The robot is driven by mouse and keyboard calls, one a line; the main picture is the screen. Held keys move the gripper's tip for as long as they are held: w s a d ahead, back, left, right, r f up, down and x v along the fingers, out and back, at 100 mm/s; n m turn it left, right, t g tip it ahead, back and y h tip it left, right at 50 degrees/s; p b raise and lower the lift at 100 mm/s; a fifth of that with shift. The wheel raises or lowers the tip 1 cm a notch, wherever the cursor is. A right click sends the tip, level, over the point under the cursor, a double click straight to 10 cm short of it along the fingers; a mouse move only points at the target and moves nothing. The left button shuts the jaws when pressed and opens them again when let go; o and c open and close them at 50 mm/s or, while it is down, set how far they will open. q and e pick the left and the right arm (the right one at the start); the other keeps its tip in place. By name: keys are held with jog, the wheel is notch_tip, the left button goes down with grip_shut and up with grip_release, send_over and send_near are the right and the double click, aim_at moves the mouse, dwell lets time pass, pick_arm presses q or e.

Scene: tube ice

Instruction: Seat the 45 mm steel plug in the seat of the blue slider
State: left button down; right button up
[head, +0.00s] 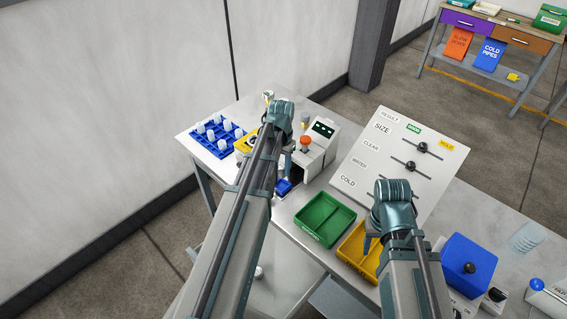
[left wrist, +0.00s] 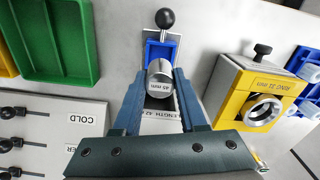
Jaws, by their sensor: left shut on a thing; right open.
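The steel plug (left wrist: 160,82), marked 45 mm, is between the fingers of my left gripper (left wrist: 160,92) in the left wrist view; the gripper is shut on it. The blue slider (left wrist: 160,50) with its black ball knob (left wrist: 165,18) lies just beyond the plug. The plug overlaps the slider's near end in this view; I cannot tell whether it is in the seat or above it. In the head view the slider (head: 284,187) shows below my left gripper (head: 288,165), and the arm hides the plug. My right gripper (head: 369,240) is open above the yellow tray.
The white gauge machine (head: 318,150) with an orange button stands right of my left gripper. A yellow ring block (left wrist: 232,88) is close on the other side. A green tray (head: 313,235), a yellow tray (head: 345,252), a sloped result board (head: 380,135) and a blue tube rack (head: 207,148) stand around.

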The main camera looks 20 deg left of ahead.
aim_at(281, 166)
pick_arm(q)
jog(key=shift+f+b, duration=3)
jog(key=shift+f, duration=0.05)
pick_arm(e)
jog(key=shift+f, duration=3)
pick_arm(q)
jog(key=shift+c, duration=1.9)
grip_release()
jog(key=shift+r, duration=0.15)
pick_arm(e)
jog(key=shift+r, duration=0.1)
pick_arm(q)
notch_tip(281, 166, up, 14)
jog(key=p, duration=1.4)
jog(key=shift+f, duration=0.2)
pick_arm(e)
notch_tip(281, 166, up, 14)
jog(key=shift+f, duration=0.2)
